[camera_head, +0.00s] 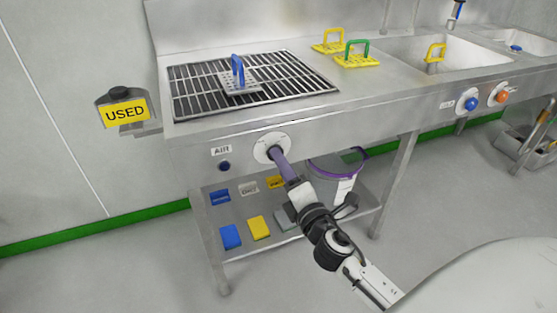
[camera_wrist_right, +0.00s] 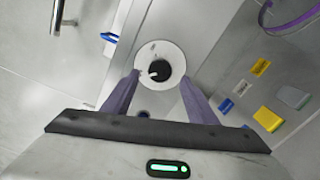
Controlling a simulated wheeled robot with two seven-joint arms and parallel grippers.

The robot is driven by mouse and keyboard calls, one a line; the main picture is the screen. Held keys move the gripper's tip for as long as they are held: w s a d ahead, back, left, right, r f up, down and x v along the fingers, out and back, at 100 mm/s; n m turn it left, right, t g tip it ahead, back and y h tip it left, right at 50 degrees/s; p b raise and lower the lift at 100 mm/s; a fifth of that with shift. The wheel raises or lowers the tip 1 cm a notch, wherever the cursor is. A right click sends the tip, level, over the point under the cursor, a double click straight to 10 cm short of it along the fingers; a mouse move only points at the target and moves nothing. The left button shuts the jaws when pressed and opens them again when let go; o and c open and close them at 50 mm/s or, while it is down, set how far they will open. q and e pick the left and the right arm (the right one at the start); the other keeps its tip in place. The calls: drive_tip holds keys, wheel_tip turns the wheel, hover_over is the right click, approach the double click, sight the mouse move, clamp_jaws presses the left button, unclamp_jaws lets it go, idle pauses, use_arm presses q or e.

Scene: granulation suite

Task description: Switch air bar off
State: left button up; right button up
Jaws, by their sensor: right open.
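A round white plate (camera_head: 268,146) sits on the steel bench's front panel, right of the AIR label (camera_head: 222,151). In the right wrist view the plate (camera_wrist_right: 152,52) carries a black knob (camera_wrist_right: 161,70) with a white pointer mark. My right gripper (camera_head: 276,153) reaches the plate and hides the knob in the head view. In the wrist view its two purple fingers (camera_wrist_right: 160,77) are open, one on each side of the knob, with a gap visible around it. Whether the fingertips touch the plate is unclear. A dark blue round fitting (camera_head: 224,166) is below the label. My left gripper is not in view.
The bench top has a grate (camera_head: 300,72) with a blue-handled brush (camera_head: 239,82). The lower shelf (camera_head: 215,211) holds coloured items and a bucket (camera_head: 330,180). A USED holder (camera_head: 125,112) is at left. Blue (camera_head: 471,104) and orange (camera_head: 502,96) knobs are farther right.

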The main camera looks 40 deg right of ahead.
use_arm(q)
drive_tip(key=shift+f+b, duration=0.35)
use_arm(e)
drive_tip(key=v, duration=0.6)
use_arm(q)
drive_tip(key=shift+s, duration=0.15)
use_arm(e)
drive_tip(key=shift+s, duration=0.1)
use_arm(q)
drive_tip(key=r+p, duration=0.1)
drive_tip(key=p, duration=0.1)
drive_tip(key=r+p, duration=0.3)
drive_tip(key=p, duration=0.1)
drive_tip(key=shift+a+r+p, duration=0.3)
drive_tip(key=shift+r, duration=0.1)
use_arm(e)
drive_tip(key=s+a+f+m+g+y, duration=0.7)
drive_tip(key=s+a+f+m+g, duration=0.1)
drive_tip(key=s+a+f+m, duration=0.8)
drive_tip(key=shift+s+a+f+m+g, duration=0.4)
drive_tip(key=shift+a+f, duration=0.05)
drive_tip(key=shift+f, duration=0.5)
